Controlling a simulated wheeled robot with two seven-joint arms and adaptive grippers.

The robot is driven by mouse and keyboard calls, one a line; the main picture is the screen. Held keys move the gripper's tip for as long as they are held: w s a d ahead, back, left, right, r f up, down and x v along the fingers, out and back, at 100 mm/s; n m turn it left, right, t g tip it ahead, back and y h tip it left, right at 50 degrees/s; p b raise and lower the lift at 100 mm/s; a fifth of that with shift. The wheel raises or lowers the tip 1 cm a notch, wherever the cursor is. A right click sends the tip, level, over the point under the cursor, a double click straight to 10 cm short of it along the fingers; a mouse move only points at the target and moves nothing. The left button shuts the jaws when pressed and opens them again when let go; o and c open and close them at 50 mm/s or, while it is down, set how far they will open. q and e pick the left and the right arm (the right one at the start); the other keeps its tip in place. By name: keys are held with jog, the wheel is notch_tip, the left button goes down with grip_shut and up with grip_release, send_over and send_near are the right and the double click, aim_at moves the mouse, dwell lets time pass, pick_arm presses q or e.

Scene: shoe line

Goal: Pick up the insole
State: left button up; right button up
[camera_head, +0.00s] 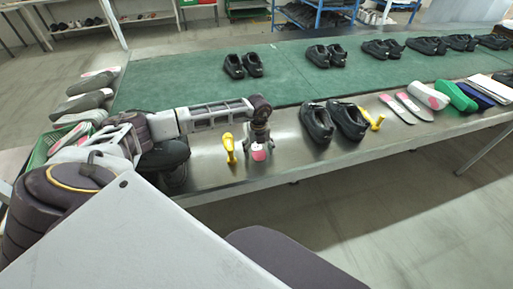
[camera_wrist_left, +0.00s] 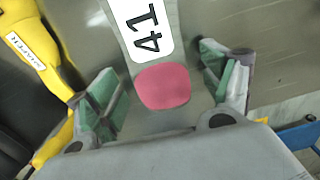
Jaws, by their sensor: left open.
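An insole (camera_head: 258,153) lies on the metal table ledge below my left gripper (camera_head: 260,141). In the left wrist view the insole (camera_wrist_left: 162,87) shows a pink patch and a white label reading 41. My left gripper (camera_wrist_left: 168,82) is open in that view, its green-padded fingers on either side of the pink patch, with nothing held. I cannot tell whether the fingers touch the insole. Part of the insole is hidden by the gripper in the head view. My right gripper is in neither view.
Black shoes (camera_head: 317,123) and another yellow tool (camera_head: 373,118) stand to the right. More insoles (camera_head: 405,108) lie farther right. Shoes line the green belt (camera_head: 190,82) behind.

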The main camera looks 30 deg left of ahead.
pick_arm(q)
jog(key=c, duration=0.9)
jog(key=shift+c, duration=0.9)
jog(key=shift+r, duration=0.55)
notch_tip(320, 180, up, 9)
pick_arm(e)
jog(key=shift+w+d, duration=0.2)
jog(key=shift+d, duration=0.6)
